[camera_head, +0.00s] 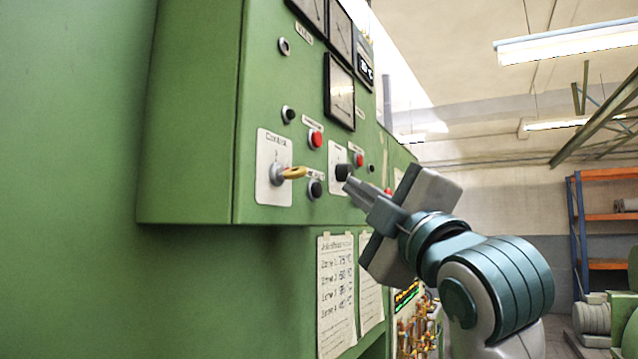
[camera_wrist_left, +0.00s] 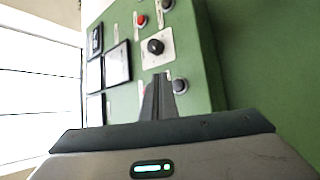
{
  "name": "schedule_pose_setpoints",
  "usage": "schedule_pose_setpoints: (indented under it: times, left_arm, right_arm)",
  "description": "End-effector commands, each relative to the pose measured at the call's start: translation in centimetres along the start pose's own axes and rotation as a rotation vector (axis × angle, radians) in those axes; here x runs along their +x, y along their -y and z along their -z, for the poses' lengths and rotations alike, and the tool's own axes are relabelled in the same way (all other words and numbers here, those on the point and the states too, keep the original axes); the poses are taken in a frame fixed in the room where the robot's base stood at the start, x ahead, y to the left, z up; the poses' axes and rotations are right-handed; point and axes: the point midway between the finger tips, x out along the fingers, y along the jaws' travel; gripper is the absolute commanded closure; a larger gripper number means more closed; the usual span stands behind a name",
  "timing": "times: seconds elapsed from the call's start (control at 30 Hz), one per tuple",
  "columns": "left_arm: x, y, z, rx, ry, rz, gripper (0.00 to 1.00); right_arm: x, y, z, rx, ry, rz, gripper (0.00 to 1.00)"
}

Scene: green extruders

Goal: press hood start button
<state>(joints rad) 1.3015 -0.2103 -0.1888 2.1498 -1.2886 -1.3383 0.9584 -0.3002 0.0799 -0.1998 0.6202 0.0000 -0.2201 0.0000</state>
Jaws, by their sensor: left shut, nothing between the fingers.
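The green control panel (camera_head: 210,130) carries several buttons and knobs. A black button (camera_head: 315,188) sits low beside the yellow-handled control switch (camera_head: 290,173); it also shows in the left wrist view (camera_wrist_left: 180,86). A red button (camera_head: 315,138) sits above it. A black knob (camera_head: 343,172) on a white plate shows in both views, also here (camera_wrist_left: 155,46). Another red button (camera_head: 360,160) is to its right. My left gripper (camera_head: 350,186) is shut and empty, its tips pointing at the panel by the knob; contact cannot be told. My right gripper is out of view.
Paper sheets (camera_head: 337,290) hang below the overhanging panel box. Brass fittings (camera_head: 415,330) stand low behind my arm. An orange and blue shelf (camera_head: 590,215) is far right.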

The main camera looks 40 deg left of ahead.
Motion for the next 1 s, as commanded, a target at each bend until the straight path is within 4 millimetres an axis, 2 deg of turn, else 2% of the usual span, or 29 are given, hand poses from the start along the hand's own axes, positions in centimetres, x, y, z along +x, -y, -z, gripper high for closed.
schedule_pose_setpoints:
  times: [0.3,1.0]
  left_arm:
    - [1.4,1.2,1.1,-0.003,0.002,0.000,1.00]
    - [1.6,1.2,1.2,-0.002,0.001,0.000,1.00]
  right_arm:
    - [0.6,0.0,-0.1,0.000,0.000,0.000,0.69]
    - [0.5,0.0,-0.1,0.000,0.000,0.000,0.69]
